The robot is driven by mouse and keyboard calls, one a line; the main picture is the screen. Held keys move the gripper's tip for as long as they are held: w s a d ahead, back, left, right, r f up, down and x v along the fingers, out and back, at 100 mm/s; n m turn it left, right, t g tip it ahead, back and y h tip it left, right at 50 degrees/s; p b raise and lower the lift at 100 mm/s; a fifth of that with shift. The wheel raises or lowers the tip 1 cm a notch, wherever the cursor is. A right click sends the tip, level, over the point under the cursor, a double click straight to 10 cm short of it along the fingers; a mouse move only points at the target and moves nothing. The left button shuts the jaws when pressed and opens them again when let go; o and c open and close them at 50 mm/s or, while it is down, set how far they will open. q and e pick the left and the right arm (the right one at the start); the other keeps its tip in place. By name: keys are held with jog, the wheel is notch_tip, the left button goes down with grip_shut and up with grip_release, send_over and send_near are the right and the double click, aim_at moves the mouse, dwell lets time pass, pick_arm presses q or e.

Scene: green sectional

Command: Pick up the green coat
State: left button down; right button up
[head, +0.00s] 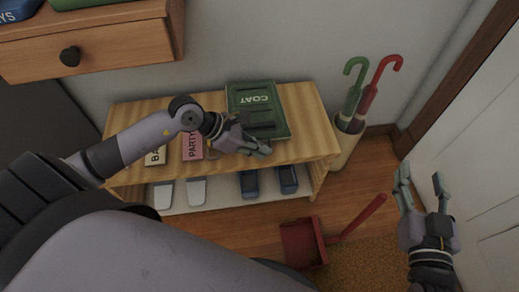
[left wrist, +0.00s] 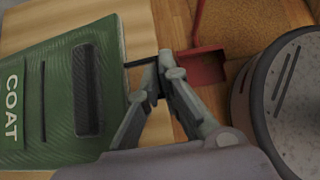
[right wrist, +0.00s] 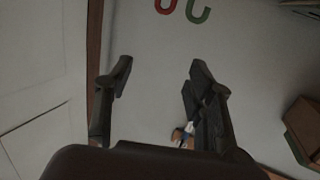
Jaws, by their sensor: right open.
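The green coat (head: 271,122) is a flat, folded green slab marked COAT, lying on top of the wooden bench. It also fills the left side of the left wrist view (left wrist: 110,60). My left gripper (head: 262,150) is low at the coat's near edge. In the left wrist view its fingertips (left wrist: 158,75) are close together beside the coat's edge; whether they pinch it is unclear. My right gripper (head: 421,175) is open and empty at the right, away from the coat. Its spread fingers (right wrist: 158,75) show in the right wrist view.
The bench (head: 312,118) also holds pink (head: 192,148) and cream (head: 156,158) labelled items; shoes (head: 249,184) sit on its lower shelf. An umbrella stand (head: 345,150) is right of it. A red dustpan (head: 299,243) lies on the floor. A drawer unit (head: 110,45) overhangs upper left.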

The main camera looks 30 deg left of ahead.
pick_arm(q)
notch_tip(320, 180, up, 8)
jog(key=shift+r+p, duration=0.2)
jog(key=shift+p, duration=0.9)
notch_tip(320, 180, up, 8)
jog(key=p, duration=0.1)
jog(key=shift+p, duration=0.35)
pick_arm(e)
jog(key=s+d+f+g+h, duration=0.1)
jog(key=s+d+f+g, duration=0.1)
jog(key=s+f+g, duration=0.3)
jog(key=s+d+f+g+h, duration=0.2)
jog(key=s+d+f+g, duration=0.1)
jog(key=s+f+g, duration=0.3)
jog(key=shift+s+d+f+m, duration=0.3)
jog(key=shift+s+f, duration=1)
jog(key=shift+f, duration=0.05)
pick_arm(q)
jog(key=shift+r, duration=0.1)
